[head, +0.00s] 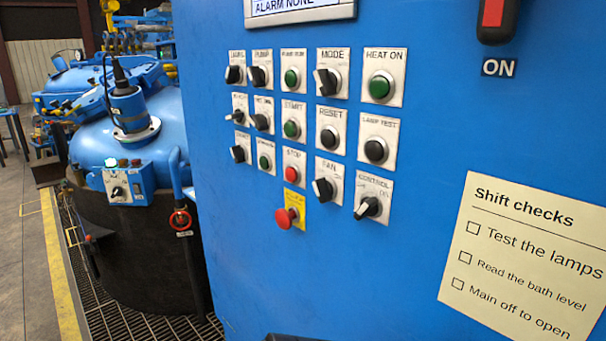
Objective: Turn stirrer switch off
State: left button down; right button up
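A blue cabinet front (400,270) fills the middle and right of the head view, with rows of switches and buttons on it. I cannot read a stirrer label with certainty. Black rotary knobs sit in the left columns: top left (233,74), top second (257,76), middle left (238,117), middle second (260,122) and lower left (239,153). Other knobs are labelled MODE (327,82), FAN (323,189) and CONTROL (368,207). A small box with a knob (117,190) and lit green lamp is on the blue vessel. Neither gripper is clearly visible.
A red emergency button (287,217) sits below STOP (291,173). A red-and-black handle (494,18) marked ON is at top right. A Shift checks note (520,260) is lower right. A blue vessel (85,140) stands left over grating. A dark edge at bottom centre is unclear.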

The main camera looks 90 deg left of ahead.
aim_at(117, 191)
jog(key=u, duration=2.25)
